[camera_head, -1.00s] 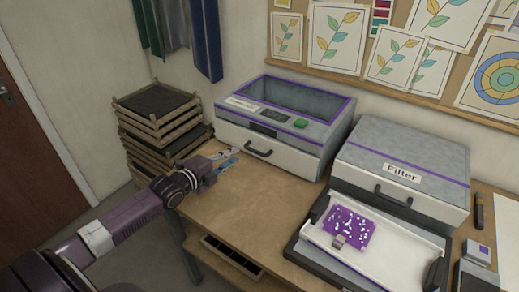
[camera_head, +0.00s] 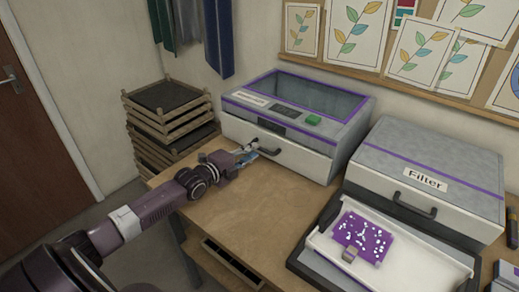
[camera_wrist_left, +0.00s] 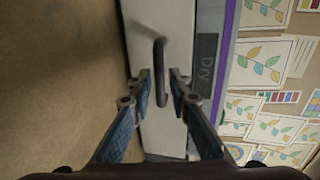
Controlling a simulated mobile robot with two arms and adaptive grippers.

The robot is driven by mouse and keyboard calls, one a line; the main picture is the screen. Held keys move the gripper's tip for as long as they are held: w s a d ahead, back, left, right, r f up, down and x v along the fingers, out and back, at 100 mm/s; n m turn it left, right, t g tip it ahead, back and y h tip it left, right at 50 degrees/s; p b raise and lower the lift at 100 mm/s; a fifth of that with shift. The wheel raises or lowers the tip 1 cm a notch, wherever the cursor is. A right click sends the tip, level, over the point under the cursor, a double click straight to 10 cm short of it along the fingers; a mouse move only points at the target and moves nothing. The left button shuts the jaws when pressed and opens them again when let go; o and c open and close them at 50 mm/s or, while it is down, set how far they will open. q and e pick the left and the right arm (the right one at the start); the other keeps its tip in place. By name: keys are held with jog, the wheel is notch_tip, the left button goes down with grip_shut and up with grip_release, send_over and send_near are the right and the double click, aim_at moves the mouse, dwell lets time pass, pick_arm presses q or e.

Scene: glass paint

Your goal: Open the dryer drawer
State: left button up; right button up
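The dryer (camera_head: 290,112) is a grey box with purple trim and a clear top, standing at the back of the table. Its white drawer front (camera_head: 300,156) is closed and carries a dark handle (camera_head: 268,147). My left gripper (camera_head: 250,154) is at the drawer front by the handle. In the wrist view its fingers (camera_wrist_left: 160,88) are apart, one on each side of the handle, with gaps. My right gripper is not in view.
Stacked wooden frames (camera_head: 168,115) stand left of the dryer. The tabletop (camera_head: 235,210) before the dryer is clear.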

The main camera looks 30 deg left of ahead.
aim_at(260, 148)
pick_arm(q)
jog(key=shift+x, duration=2.3)
jog(key=shift+f, duration=0.1)
jog(key=shift+c, duration=0.7)
grip_shut()
